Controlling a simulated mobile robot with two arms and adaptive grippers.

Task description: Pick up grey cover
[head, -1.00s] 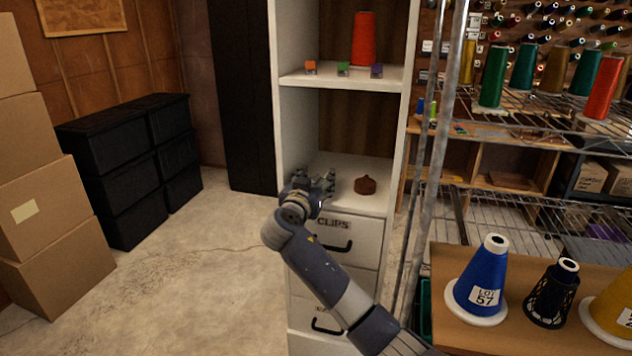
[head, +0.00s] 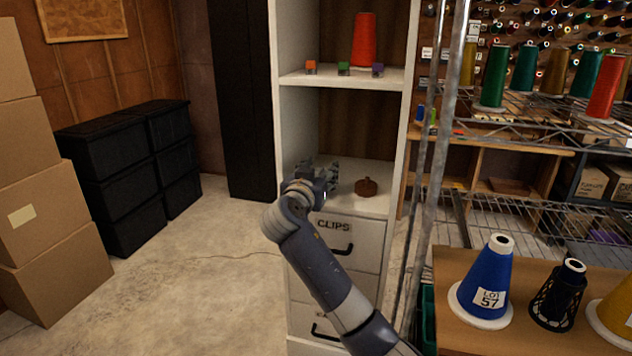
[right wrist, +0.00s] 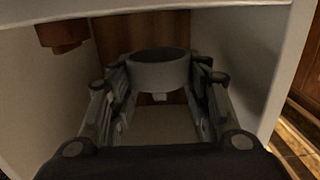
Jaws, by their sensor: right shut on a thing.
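There the gripper hides the cover, and I cannot tell whether the cover touches the shelf. My left gripper is not in view.
A brown lid-like piece (head: 366,187) stands on the same shelf (head: 376,204), right of my gripper. Drawers marked CLIPS (head: 340,238) are below. A metal rack post (head: 432,170) stands close on the right. Open floor (head: 200,270) lies to the left.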

